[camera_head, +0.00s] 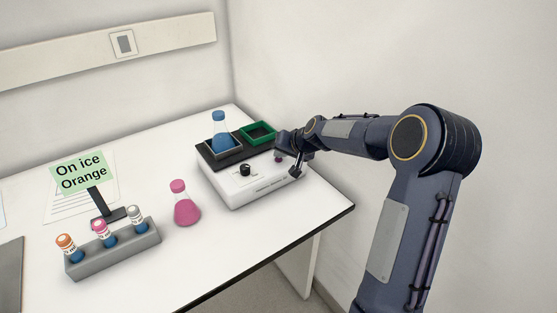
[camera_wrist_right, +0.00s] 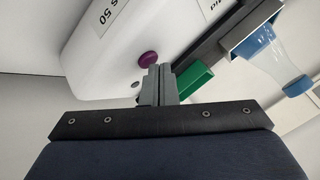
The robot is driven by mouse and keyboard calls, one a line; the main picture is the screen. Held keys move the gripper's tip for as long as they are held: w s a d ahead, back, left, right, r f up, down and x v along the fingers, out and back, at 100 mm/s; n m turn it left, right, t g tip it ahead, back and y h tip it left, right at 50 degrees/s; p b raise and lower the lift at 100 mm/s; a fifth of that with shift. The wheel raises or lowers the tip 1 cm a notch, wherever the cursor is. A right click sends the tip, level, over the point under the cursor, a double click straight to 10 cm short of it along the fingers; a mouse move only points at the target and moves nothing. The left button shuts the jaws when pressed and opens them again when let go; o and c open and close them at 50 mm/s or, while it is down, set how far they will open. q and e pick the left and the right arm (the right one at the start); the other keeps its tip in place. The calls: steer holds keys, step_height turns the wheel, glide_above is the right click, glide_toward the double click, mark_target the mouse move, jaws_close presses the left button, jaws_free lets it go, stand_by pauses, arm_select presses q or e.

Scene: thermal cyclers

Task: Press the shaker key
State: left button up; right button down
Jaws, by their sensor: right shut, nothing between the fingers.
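The shaker (camera_head: 250,187) is a white box with a black knob (camera_head: 244,170) and a dark platform on top, standing at the back right of the table. A small purple round key (camera_head: 278,158) sits on its white top, near the right end. My right gripper (camera_head: 296,172) is over the right end of the shaker, shut and empty. In the wrist view its closed fingers (camera_wrist_right: 160,72) end right by the key; I cannot tell whether they touch it. My left gripper is not in view.
On the shaker's platform are a blue flask (camera_head: 221,128) in a holder and an empty green holder (camera_head: 258,132). A pink flask (camera_head: 186,208) stands left of the shaker. A grey tube rack (camera_head: 115,252) and an "On ice Orange" sign (camera_head: 83,173) are further left.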

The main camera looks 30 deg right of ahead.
stand_by(0.4)
steer(key=shift+r, duration=0.35)
steer(key=shift+r+p, duration=0.1)
steer(key=shift+p, duration=0.2)
step_height(320, 180, up, 6)
steer(key=p, duration=0.4)
stand_by(0.3)
